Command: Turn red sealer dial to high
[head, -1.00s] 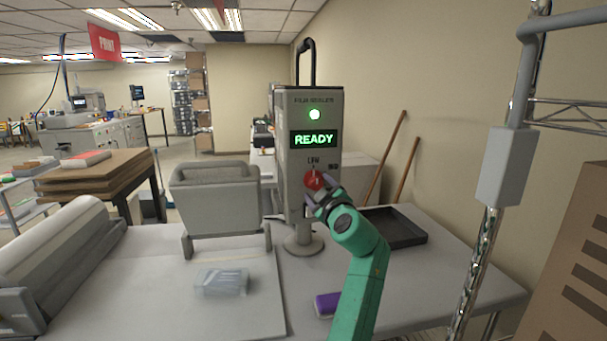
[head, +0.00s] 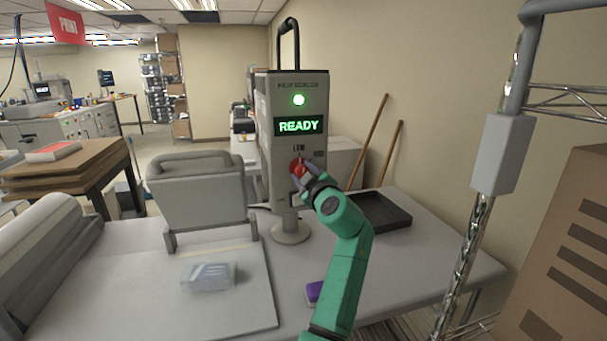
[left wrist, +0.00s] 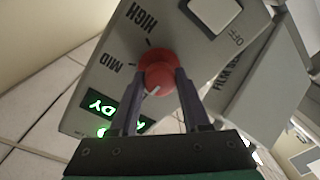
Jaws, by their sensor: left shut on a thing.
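The red dial (head: 297,166) is on the front of the grey film sealer (head: 265,130), below its green READY display (head: 298,125). LOW is printed above the dial and another label lies to its right. My left gripper (head: 303,173) reaches the dial from the lower right. In the left wrist view, its two fingers (left wrist: 155,85) are shut on the sides of the red dial (left wrist: 157,70). The dial's white pointer mark faces the display side, away from the HIGH label (left wrist: 141,20); MID lies between. LOW is hidden there. My right gripper is not in view.
The sealer stands on a grey table with a clear packet (head: 208,276), a purple block (head: 314,292) and a black tray (head: 380,212). A grey hinged machine (head: 197,190) is left of it. A metal rack post (head: 465,245) and cardboard box (head: 565,260) stand at right.

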